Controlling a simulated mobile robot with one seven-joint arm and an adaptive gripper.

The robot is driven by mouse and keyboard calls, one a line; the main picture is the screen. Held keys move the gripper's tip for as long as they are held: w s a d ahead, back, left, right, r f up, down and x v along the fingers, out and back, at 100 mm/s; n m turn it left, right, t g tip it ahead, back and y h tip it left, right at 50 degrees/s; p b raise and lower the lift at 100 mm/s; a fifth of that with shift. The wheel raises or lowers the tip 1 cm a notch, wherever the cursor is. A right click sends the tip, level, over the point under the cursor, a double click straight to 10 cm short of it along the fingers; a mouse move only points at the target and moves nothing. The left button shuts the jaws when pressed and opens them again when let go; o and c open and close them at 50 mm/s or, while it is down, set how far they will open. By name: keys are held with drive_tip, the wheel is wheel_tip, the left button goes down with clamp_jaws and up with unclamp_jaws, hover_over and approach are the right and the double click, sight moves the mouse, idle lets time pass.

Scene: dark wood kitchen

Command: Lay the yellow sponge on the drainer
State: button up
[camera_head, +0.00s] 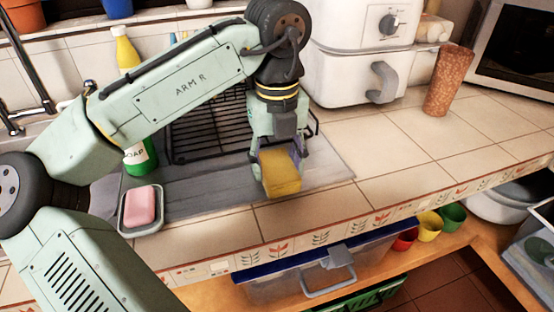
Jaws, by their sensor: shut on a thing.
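My gripper (279,158) is shut on the yellow sponge (281,176), which hangs below the fingers. The sponge is over the front part of the grey draining board (215,195), near its right side. I cannot tell whether the sponge touches the board. A black wire drainer rack (207,138) stands on the board behind and left of the gripper. My arm hides part of the rack.
A pink soap bar in a grey dish (128,222) lies at the left. A green soap bottle (143,158) stands behind it. A white appliance (345,65), a brown tumbler (449,80) and a microwave (515,50) stand behind and right. The tiled counter (385,150) at right is clear.

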sight(277, 165)
drive_tip(key=shift+f, duration=0.1)
drive_tip(key=o, duration=0.8)
drive_tip(key=shift+o, duration=0.2)
wheel_tip(277, 165, up, 12)
drive_tip(key=p, duration=0.1)
